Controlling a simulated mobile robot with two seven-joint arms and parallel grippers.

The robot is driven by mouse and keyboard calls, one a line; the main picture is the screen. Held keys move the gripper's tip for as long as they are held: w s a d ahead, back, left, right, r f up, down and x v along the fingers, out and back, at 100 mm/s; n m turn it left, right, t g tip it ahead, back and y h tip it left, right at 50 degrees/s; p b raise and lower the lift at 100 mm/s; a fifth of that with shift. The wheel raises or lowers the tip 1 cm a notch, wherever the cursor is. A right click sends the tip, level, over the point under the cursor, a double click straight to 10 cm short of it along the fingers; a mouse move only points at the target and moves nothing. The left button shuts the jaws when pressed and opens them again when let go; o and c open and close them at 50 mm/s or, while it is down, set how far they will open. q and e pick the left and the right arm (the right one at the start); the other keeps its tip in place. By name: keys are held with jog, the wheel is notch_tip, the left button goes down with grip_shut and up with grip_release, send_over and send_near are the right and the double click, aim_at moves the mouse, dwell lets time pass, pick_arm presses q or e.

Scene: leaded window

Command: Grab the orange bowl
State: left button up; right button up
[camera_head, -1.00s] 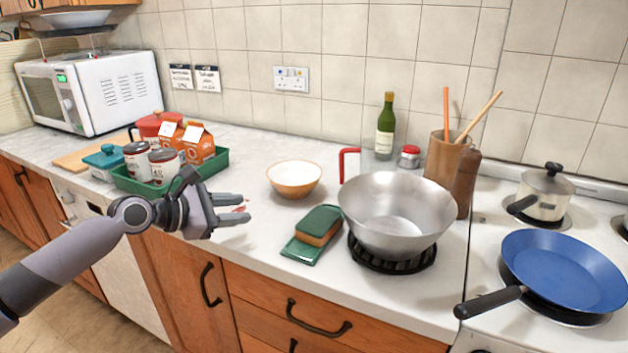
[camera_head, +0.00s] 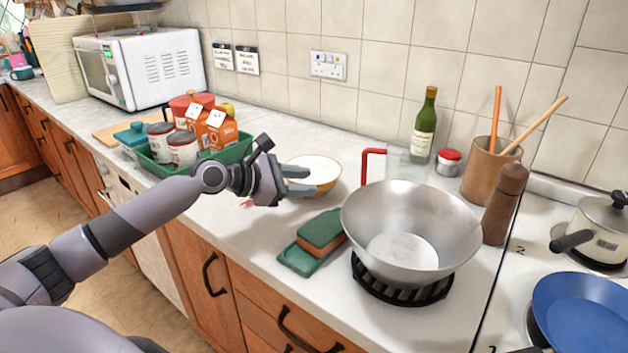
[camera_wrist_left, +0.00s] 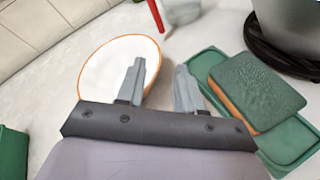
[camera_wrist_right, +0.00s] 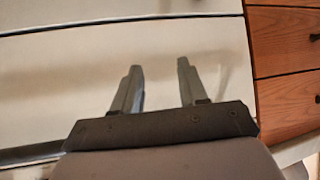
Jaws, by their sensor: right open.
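The orange bowl (camera_head: 320,166), white inside with an orange rim, stands upright on the worktop. My left gripper (camera_head: 310,181) is at the bowl's near left side, partly covering it. In the left wrist view the bowl (camera_wrist_left: 103,75) lies ahead and left. There the left gripper (camera_wrist_left: 160,65) is open, with one finger overlapping the bowl's right part and the other outside the rim. Whether a finger touches the bowl cannot be told. My right gripper (camera_wrist_right: 159,66) is open and empty in front of a pale cabinet or appliance front.
A green tray (camera_head: 240,150) with cans and cartons stands left of the bowl. A sponge (camera_head: 322,228) on a green dish (camera_head: 297,259) lies in front. A steel wok (camera_head: 400,240) stands to the right, with a red-handled jug (camera_head: 366,160) behind. Wooden drawers (camera_wrist_right: 285,45) are beside my right gripper.

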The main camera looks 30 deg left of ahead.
aim_at(330, 182)
pick_arm(q)
jog(key=shift+a+x, duration=0.15)
jog(key=shift+x, duration=1.25)
jog(key=shift+a+x, duration=0.15)
jog(key=shift+x, duration=1.2)
jog(key=shift+w, duration=0.1)
grip_shut()
